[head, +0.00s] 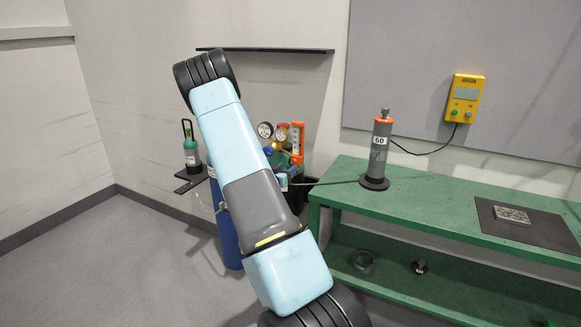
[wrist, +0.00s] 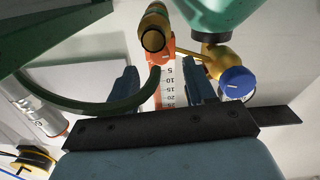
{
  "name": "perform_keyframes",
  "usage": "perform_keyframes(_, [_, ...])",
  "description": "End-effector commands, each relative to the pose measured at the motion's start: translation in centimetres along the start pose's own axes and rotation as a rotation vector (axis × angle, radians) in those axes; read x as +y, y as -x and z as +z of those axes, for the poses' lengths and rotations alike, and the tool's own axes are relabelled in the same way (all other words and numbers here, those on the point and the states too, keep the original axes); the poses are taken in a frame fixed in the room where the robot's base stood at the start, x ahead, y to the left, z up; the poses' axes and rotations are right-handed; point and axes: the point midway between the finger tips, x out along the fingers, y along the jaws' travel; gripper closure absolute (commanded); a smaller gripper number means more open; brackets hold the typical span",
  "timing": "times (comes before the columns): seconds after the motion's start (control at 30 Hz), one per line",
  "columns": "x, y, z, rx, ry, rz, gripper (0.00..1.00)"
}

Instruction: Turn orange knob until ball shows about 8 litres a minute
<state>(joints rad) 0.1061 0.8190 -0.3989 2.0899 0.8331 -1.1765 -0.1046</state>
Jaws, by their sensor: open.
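The flowmeter (head: 297,142) is an upright orange-backed gauge behind my arm in the head view. In the wrist view its white scale (wrist: 167,92) runs from 5 near the top of the picture to 25 lower down. An orange rounded part (wrist: 163,52) sits at the 5 end; it looks like the knob, partly behind a brass fitting. I cannot make out the ball. My gripper (wrist: 161,75) is open and empty, its two fingers on either side of the scale in the picture. I cannot tell whether they touch anything. In the head view my arm hides most of the gripper.
A blue knob (wrist: 237,84) on brass fittings and a green hose (wrist: 100,104) are close to my fingers. Round dial gauges (head: 265,130) stand left of the flowmeter, above a blue cylinder (head: 229,240). A green bench (head: 435,203) with a grey 60-marked cylinder (head: 378,155) is at right.

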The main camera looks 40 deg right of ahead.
Motion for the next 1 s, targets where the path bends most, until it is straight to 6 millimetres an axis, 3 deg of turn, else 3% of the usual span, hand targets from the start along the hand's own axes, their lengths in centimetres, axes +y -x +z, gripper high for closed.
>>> perform_keyframes(0.1, [0.1, -1.8, 0.0, 0.001, -0.001, 0.001, 0.45])
perform_keyframes(0.3, [0.0, -3.5, 0.0, 0.001, -0.001, 0.0, 0.45])
perform_keyframes(0.67, [0.0, -4.0, 0.0, 0.0, -0.001, -0.001, 0.45])
perform_keyframes(1.0, [0.0, -3.9, 0.0, 0.0, -0.001, -0.001, 0.76])
